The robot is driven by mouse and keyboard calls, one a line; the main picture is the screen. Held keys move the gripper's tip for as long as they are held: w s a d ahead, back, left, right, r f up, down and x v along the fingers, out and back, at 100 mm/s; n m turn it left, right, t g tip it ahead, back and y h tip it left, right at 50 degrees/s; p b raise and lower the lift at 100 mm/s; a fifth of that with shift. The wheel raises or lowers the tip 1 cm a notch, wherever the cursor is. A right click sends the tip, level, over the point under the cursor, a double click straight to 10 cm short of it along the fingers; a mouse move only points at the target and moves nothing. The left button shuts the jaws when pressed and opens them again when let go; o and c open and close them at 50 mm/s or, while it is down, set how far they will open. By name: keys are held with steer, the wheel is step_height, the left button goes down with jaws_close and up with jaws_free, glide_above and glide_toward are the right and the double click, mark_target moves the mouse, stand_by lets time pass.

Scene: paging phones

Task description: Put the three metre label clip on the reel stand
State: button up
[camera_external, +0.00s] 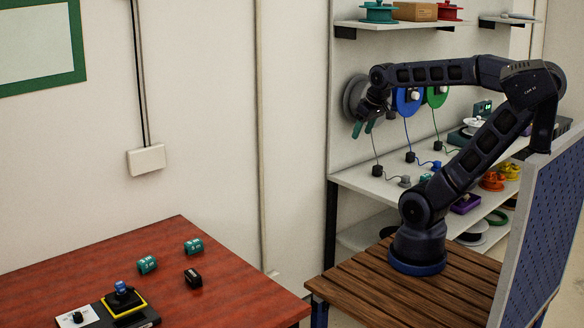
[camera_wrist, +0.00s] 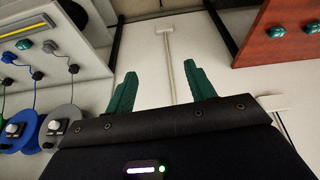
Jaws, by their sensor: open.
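Two green label clips with white marks lie on the red table in the external view, one nearer (camera_external: 147,265) and one farther back (camera_external: 194,246). Their lettering is too small to read surely, so I cannot tell which is the three metre one. Both also show at the upper right of the wrist view, as a left clip (camera_wrist: 275,32) and a right clip (camera_wrist: 311,27). A black, yellow-edged stand with a blue top (camera_external: 125,301) is at the table's front; I cannot tell if it is the reel stand. My gripper (camera_external: 363,128) is open and empty, its green fingers (camera_wrist: 160,68) high before the shelf unit, away from the clips.
A small black block (camera_external: 193,278) lies near the clips on the red table (camera_external: 240,285). The shelf unit (camera_external: 350,181) holds cabled plugs, with coloured reels behind. A blue perforated panel (camera_external: 545,235) stands at the right. The red table's back right is clear.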

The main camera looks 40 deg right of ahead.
steer(key=w+a+r+n+g, duration=0.1)
steer(key=w+a+r+n, duration=0.15)
steer(key=w+a, duration=0.55)
steer(key=w+a+r+n, duration=0.25)
steer(key=w+a, duration=0.25)
steer(key=w, duration=0.4)
steer(key=w+a+f+n+g, duration=0.1)
steer(key=w+a+f+n, duration=0.15)
steer(key=w+a, duration=0.5)
steer(key=w+a+f+n, duration=0.2)
steer(key=w+a+n, duration=0.2)
steer(key=a, duration=0.7)
steer(key=n+g, duration=0.2)
steer(key=n, duration=0.6)
glide_above(146, 260)
step_height(146, 260, down, 25)
steer(key=shift+f, duration=5.5)
steer(key=c, duration=1.1)
steer(key=shift+r, duration=0.1)
steer(key=shift+c, duration=0.2)
